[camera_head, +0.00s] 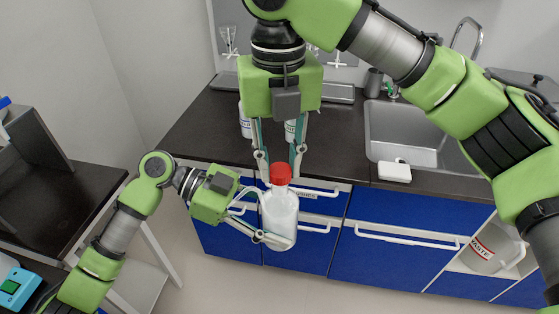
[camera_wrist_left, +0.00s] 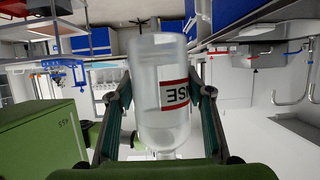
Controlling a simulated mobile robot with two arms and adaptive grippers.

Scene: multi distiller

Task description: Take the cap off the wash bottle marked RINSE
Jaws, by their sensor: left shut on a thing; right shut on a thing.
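The wash bottle (camera_head: 281,218) is a translucent white bottle held upright in front of the blue drawers. Its red cap (camera_head: 281,174) is at its top, with no clear gap visible between them. My left gripper (camera_head: 272,222) comes in from the left and is shut around the bottle's body. The left wrist view shows the bottle (camera_wrist_left: 160,60) upside down between the fingers; its red-edged label (camera_wrist_left: 181,95) shows "SE", the rest cut off. The cap is hidden there. My right gripper (camera_head: 279,172) points down from above, its fingers shut on the cap's sides.
Bottles (camera_head: 246,124) stand on the dark counter behind my right gripper. A sink (camera_head: 410,135) and a white block (camera_head: 394,172) are to the right. A WASTE container (camera_head: 488,250) sits in a low shelf at right. Blue drawers (camera_head: 390,250) with white handles are close behind the bottle.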

